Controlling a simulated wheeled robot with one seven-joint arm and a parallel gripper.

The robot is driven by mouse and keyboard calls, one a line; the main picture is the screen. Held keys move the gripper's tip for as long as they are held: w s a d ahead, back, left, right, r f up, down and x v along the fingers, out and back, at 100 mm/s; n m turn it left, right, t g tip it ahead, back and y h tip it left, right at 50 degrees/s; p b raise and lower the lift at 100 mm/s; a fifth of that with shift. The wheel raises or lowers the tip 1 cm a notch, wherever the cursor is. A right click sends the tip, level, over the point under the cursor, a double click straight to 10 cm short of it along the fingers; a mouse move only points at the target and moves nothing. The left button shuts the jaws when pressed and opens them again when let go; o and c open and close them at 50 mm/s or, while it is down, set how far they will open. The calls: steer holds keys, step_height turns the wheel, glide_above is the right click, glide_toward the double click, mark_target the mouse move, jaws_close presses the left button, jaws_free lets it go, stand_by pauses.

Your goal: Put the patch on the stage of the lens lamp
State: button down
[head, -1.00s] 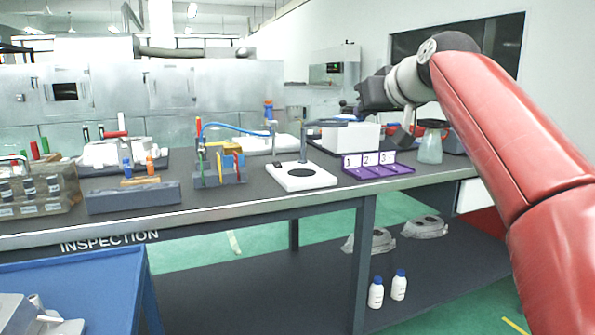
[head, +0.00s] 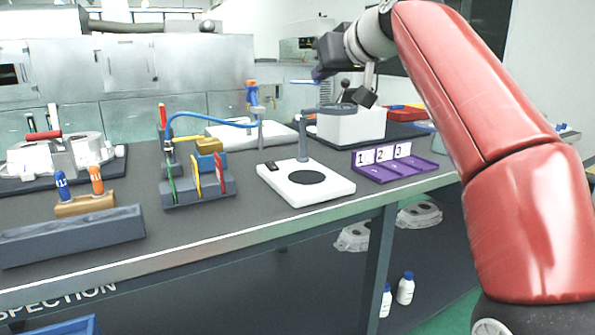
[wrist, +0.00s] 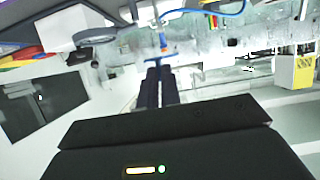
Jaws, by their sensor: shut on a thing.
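The lens lamp stands on the bench in the head view, with a white base (head: 285,186), a dark round stage (head: 307,177), a grey post and a lens arm (head: 335,108) reaching right. No object shows on the stage. My gripper (head: 319,75) is up behind and above the lamp, apart from it. It is shut on a thin blue piece, seen nearly edge-on, which I take to be the patch (head: 303,81). In the wrist view the blue patch (wrist: 172,59) shows at the tips of my gripper (wrist: 157,70). Its full shape is hard to tell.
A purple tray (head: 425,166) numbered 1, 2, 3 lies right of the lamp. A tool holder (head: 188,195) with a blue cable (head: 213,120) stands to the left. A white block (head: 352,126) stands behind. Bench space in front of the lamp is narrow.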

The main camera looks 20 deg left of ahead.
mark_target(321, 187)
step_height(321, 187, down, 20)
steer(key=b, duration=1)
steer(key=shift+w+a, duration=0.1)
steer(key=shift+b, duration=0.3)
steer(key=shift+f, duration=0.25)
steer(key=c, duration=1.6)
jaws_free()
steer(key=shift+r, duration=0.15)
